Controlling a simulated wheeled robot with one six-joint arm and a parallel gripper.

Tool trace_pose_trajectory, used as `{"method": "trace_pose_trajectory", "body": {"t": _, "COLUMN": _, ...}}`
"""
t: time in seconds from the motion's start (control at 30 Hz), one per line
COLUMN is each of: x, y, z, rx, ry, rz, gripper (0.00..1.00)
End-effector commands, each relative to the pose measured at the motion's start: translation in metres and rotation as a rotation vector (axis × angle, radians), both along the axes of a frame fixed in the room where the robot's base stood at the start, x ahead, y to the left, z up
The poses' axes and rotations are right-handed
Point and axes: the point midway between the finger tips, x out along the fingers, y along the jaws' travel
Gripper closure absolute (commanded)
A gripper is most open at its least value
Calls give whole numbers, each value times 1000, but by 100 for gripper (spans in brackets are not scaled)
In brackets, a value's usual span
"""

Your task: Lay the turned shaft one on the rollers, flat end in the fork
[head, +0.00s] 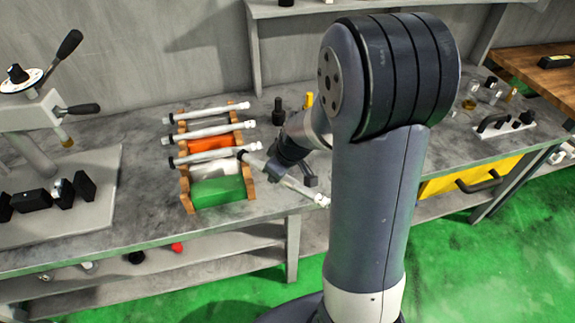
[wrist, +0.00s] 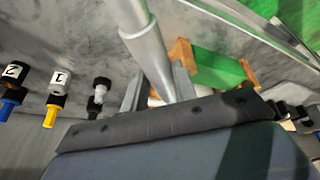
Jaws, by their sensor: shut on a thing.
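My gripper (head: 290,176) is shut on a pale metal shaft (head: 306,191), to the right of the wooden rack, in the head view. The shaft slants down to the right, and its upper left end is close to the rack's right side. In the wrist view the shaft (wrist: 148,52) runs between the two fingers (wrist: 156,88), with a thicker collar and a thinner part beyond. Several similar shafts with dark ends lie across the rack (head: 247,186), one of them in front (head: 205,155). I cannot make out the rollers or the fork for certain.
A grey machine with black levers (head: 35,125) stands at the left, with black blocks (head: 35,198) on its plate. Small dark posts (head: 278,112) stand behind my gripper. A fixture with a black handle (head: 495,122) is at the right. Bench is clear between machine and rack.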

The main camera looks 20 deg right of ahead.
Motion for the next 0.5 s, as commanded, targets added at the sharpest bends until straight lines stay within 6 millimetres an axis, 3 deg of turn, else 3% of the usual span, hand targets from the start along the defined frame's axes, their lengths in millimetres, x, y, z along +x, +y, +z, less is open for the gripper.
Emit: {"method": "trace_pose_trajectory", "body": {"t": 0.5, "x": -45, "y": 79, "z": 28, "rx": 32, "ry": 24, "rz": 658, "gripper": 100}}
